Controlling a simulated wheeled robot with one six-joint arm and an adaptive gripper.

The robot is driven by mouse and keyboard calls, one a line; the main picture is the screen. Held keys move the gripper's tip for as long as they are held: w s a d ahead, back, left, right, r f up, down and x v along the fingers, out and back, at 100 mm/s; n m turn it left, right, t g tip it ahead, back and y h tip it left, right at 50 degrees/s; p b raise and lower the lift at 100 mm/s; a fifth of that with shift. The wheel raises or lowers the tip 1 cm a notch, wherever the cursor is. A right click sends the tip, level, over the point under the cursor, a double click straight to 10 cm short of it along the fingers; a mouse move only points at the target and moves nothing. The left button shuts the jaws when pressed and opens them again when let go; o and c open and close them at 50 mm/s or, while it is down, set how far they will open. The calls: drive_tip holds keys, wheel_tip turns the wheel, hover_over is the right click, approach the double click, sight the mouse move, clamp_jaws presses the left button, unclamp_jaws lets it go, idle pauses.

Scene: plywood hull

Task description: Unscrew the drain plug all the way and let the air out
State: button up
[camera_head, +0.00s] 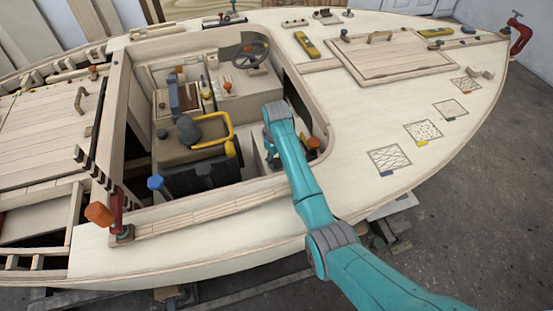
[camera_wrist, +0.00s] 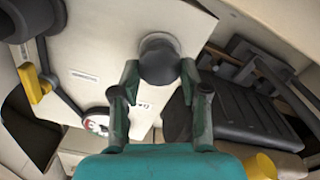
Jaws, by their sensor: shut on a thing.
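My gripper (camera_wrist: 160,78) has its two dark green fingers on either side of a dark grey round knob (camera_wrist: 159,60), which looks like the drain plug. The fingers are shut on it. The knob stands out from a pale panel (camera_wrist: 100,45) with small labels that are too small to read. A grey collar shows behind the knob. In the camera_head view my teal arm reaches down into the cockpit opening, and my gripper and the knob are hidden there. I cannot tell how far the knob is unscrewed, and no escaping air can be seen.
A red and white gauge (camera_wrist: 95,123) and a yellow handle (camera_wrist: 40,85) lie left of my gripper. A black ribbed block (camera_wrist: 245,115) is close on the right. The cockpit also holds a yellow bar (camera_head: 226,130) and a steering wheel (camera_head: 250,55). Its wooden rim surrounds my arm.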

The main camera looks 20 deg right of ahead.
drive_tip(key=n, duration=0.7)
drive_tip(key=shift+s+f, duration=0.2)
drive_tip(key=n, duration=0.4)
drive_tip(key=shift+a, duration=0.1)
drive_tip(key=n, duration=0.3)
drive_tip(key=shift+s+n, duration=0.1)
drive_tip(key=shift+n, duration=0.2)
drive_tip(key=n, duration=0.3)
drive_tip(key=shift+n, duration=0.3)
drive_tip(key=n, duration=0.3)
drive_tip(key=shift+s+n, duration=0.15)
drive_tip(key=shift+n, duration=0.25)
drive_tip(key=n, duration=0.6)
drive_tip(key=shift+d+n, duration=0.2)
drive_tip(key=shift+n, duration=0.2)
